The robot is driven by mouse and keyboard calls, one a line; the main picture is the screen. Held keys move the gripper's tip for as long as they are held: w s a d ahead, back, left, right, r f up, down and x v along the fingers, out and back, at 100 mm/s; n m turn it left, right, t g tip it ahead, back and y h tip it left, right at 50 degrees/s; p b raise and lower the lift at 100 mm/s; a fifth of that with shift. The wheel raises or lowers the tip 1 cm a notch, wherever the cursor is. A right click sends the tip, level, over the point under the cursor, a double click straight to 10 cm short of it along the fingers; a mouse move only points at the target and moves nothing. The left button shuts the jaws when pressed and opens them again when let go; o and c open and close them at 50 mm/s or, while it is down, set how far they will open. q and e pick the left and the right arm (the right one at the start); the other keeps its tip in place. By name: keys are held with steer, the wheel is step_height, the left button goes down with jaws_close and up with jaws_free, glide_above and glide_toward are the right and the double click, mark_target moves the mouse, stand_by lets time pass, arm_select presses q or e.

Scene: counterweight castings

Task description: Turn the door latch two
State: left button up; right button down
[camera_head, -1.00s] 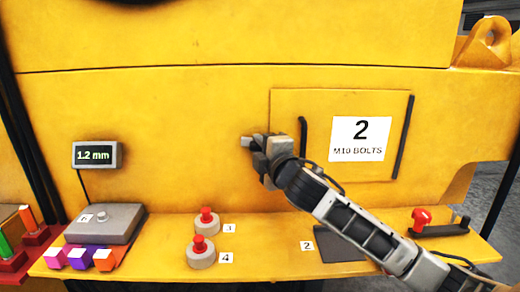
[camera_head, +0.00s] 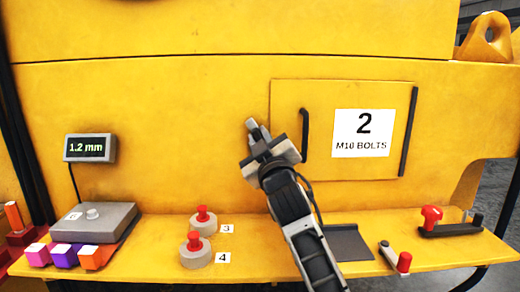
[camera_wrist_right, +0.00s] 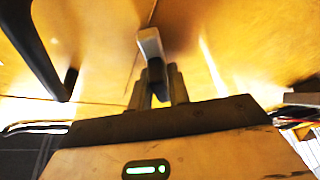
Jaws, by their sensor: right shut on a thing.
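The door (camera_head: 322,97) is a yellow panel marked "2 M10 BOLTS" on a white label (camera_head: 363,133). It lies flat against the yellow casting. Its latch (camera_head: 251,123) is a small grey lever just left of the door's left edge, tilted up and to the left. My right gripper (camera_head: 260,139) is shut on the latch, its fingers around the lever's lower part. In the right wrist view the latch's pale end (camera_wrist_right: 150,42) sticks out beyond the fingers (camera_wrist_right: 157,84). The latch's pivot is hidden by the gripper. My left gripper is not in view.
A black handle (camera_head: 305,131) is close to the right of my gripper; a black hinge bar (camera_head: 408,132) is at the door's right. The shelf below holds red-knobbed weights (camera_head: 203,222), a grey box (camera_head: 94,222) and a red-knobbed lever (camera_head: 403,262). A display (camera_head: 90,148) reads 1.2 mm.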

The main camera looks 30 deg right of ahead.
steer(key=m+h+b, duration=0.1)
steer(key=m, duration=0.1)
steer(key=m+h+b, duration=0.1)
steer(key=m, duration=0.2)
steer(key=shift+f+h, duration=0.2)
steer(key=shift+h, duration=0.2)
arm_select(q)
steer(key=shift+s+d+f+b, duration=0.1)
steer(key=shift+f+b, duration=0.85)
arm_select(e)
steer(key=shift+r+m+g+h, duration=0.1)
steer(key=shift+m+g+h, duration=0.35)
steer(key=shift+m, duration=0.8)
steer(key=shift+m+g+h, duration=0.25)
steer(key=shift+m+h, duration=0.4)
steer(key=shift+m, duration=0.6)
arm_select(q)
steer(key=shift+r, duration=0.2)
arm_select(e)
steer(key=shift+r, duration=0.1)
steer(key=c, duration=1.4)
jaws_free()
steer(key=shift+c, duration=0.2)
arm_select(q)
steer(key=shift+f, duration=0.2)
